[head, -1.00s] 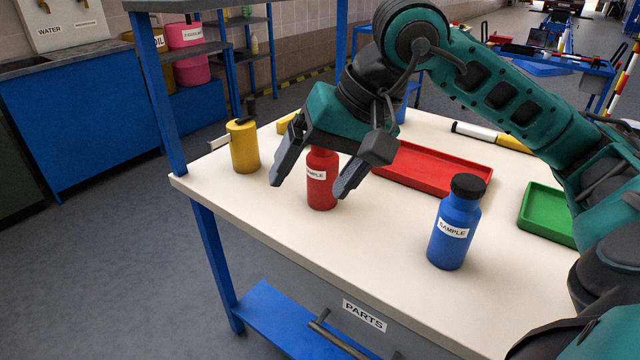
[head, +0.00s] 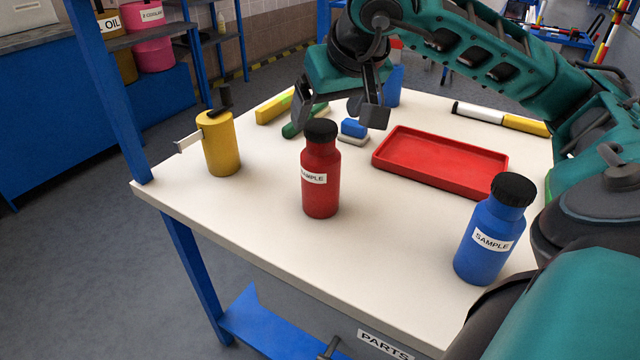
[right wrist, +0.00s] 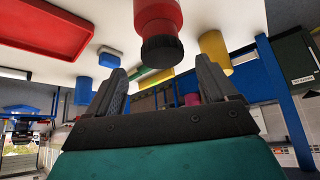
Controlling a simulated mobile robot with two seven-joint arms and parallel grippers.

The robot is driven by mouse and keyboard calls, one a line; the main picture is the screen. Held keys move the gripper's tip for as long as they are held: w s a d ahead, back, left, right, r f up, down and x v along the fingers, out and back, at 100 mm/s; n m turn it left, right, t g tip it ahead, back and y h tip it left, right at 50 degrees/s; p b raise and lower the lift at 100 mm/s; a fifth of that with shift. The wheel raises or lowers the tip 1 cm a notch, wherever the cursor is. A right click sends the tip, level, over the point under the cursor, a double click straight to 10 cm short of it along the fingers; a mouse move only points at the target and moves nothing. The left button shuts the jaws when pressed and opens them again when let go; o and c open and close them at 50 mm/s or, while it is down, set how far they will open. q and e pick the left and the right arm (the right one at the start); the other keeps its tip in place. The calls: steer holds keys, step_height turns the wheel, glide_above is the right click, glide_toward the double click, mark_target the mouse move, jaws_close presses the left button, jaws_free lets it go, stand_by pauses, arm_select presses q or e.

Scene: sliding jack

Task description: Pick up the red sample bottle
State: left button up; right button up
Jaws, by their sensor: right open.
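The red sample bottle (head: 321,185) with a black cap stands upright on the white table, its SAMPLE label facing partly left. My right gripper (head: 340,112) is open and empty, above and beyond the bottle in the head view. In the right wrist view, which is upside down, the bottle (right wrist: 158,18) hangs from the top edge and its cap shows between the directions of the two open fingers (right wrist: 163,78). Bottle and fingers look apart. My left gripper is not in view.
A blue sample bottle (head: 490,235) stands at the right near my arm. A yellow can (head: 221,145) stands at the left. The table front is clear.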

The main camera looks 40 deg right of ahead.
mark_target(322, 126)
steer(key=x, duration=0.2)
steer(key=b+x, duration=0.1)
steer(key=x, duration=0.3)
steer(key=shift+s+a+f+b, duration=0.2)
steer(key=shift+s+a+b, duration=0.05)
steer(key=shift+a+b, duration=0.05)
steer(key=shift+w+f, duration=0.15)
steer(key=shift+c, duration=0.2)
steer(key=c, duration=1.5)
